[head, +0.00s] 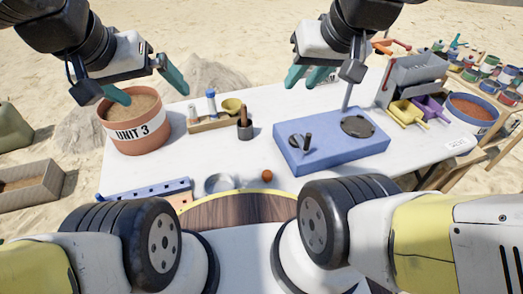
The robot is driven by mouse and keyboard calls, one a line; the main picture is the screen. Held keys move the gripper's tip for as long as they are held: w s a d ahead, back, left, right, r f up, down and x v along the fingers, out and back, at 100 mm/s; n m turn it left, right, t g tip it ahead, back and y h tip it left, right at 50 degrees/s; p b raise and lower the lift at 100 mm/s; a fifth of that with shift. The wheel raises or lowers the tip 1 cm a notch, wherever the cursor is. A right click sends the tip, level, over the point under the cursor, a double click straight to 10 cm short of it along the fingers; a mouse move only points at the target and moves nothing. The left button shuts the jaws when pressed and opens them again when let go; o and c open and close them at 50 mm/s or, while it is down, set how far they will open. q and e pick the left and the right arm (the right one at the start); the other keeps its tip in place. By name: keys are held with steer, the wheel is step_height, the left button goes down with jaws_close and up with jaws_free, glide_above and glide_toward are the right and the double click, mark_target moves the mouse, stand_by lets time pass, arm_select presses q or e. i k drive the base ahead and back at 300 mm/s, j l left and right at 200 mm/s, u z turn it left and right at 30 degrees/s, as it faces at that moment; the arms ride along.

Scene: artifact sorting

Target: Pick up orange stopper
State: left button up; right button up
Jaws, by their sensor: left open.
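A small round orange-brown piece (267,176), which looks like the orange stopper, lies near the front edge of the white table (225,150), to the right of a small metal dish. My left gripper (147,88) is open and empty, with its teal fingers apart above the terracotta pot marked UNIT 3 (136,142), far to the upper left of the stopper. My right gripper (306,80) hangs above the back of the table, behind the blue box, with a gap between its teal fingers and nothing seen in them. Neither gripper touches the stopper.
The blue box (300,160) with a dark disc stands right of the stopper. The metal dish (219,184) and a blue strip with holes (150,190) are to its left. A wooden tray (215,123) and dark cup (245,132) stand behind. A grey machine (412,78) stands at the right.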

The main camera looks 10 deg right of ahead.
mark_target(267, 174)
steer(key=k+j+z, duration=0.1)
steer(key=j+z, duration=0.3)
steer(key=k+j+z, duration=0.15)
steer(key=z, duration=0.3)
